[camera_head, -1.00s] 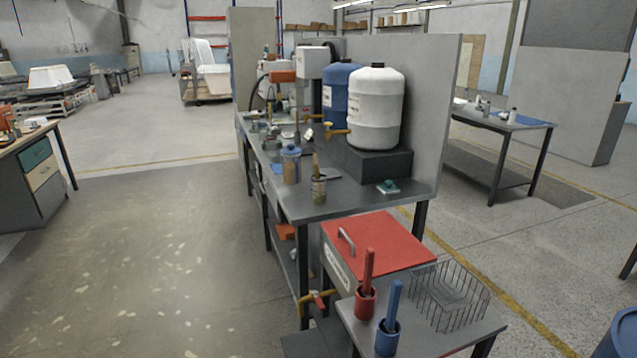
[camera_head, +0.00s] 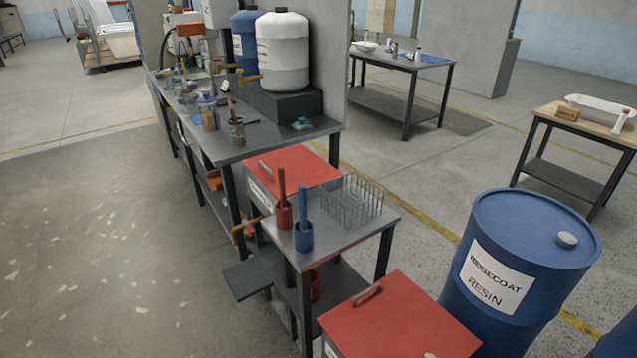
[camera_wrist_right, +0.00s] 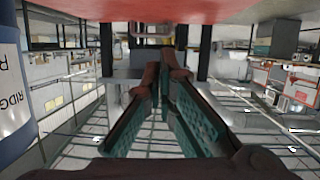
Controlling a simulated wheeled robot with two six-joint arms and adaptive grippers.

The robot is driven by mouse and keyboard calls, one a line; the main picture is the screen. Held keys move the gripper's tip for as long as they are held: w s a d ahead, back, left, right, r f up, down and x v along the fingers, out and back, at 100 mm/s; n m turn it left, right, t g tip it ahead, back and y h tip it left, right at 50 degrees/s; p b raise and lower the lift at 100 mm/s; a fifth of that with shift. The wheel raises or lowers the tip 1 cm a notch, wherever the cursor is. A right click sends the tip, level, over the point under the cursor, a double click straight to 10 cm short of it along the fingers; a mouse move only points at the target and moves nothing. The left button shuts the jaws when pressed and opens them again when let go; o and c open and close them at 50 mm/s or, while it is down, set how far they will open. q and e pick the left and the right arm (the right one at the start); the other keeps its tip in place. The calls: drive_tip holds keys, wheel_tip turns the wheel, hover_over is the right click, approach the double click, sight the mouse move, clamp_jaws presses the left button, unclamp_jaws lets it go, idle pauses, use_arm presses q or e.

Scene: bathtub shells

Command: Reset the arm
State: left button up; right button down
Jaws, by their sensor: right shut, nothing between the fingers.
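My right gripper (camera_wrist_right: 160,78) shows in the right wrist view, reaching in from the bottom edge. Its dark fingers carry teal ribbed pads and come together towards their tips. It is shut and nothing is held between the fingers. A broad red surface (camera_wrist_right: 150,10) runs along the top of that view, beyond the fingertips. Neither of my arms nor my left gripper shows in the head view.
A small metal table (camera_head: 336,232) carries a red holder (camera_head: 284,214), a blue holder (camera_head: 303,236) and a wire basket (camera_head: 350,203). A red-lidded box (camera_head: 400,325) and a blue resin drum (camera_head: 520,265) stand at front right. The floor (camera_head: 80,240) at left is clear.

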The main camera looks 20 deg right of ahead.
drive_tip(key=shift+m+g+h, duration=0.3)
drive_tip(key=shift+g+h, duration=0.3)
drive_tip(key=shift+h, duration=0.1)
drive_tip(key=a, duration=0.1)
drive_tip(key=w+a+f, duration=0.1)
drive_tip(key=w+a, duration=0.1)
drive_tip(key=shift+f, duration=0.25)
drive_tip(key=a+g, duration=0.1)
drive_tip(key=a, duration=0.1)
drive_tip(key=a+g+h, duration=0.1)
drive_tip(key=a, duration=0.1)
drive_tip(key=a+g, duration=0.1)
drive_tip(key=a, duration=0.1)
drive_tip(key=shift+s+r+m, duration=0.2)
drive_tip(key=shift+r+m, duration=0.05)
drive_tip(key=shift+m, duration=0.05)
drive_tip(key=s+a+r+g, duration=0.6)
drive_tip(key=s+a+r, duration=0.1)
drive_tip(key=s, duration=0.3)
wheel_tip(320, 180, down, 19)
drive_tip(key=s+d+g, duration=0.1)
drive_tip(key=d+g, duration=0.1)
drive_tip(key=s+f, duration=1.3)
drive_tip(key=s, duration=0.1)
drive_tip(key=shift+d+g, duration=0.4)
drive_tip(key=shift+s, duration=0.1)
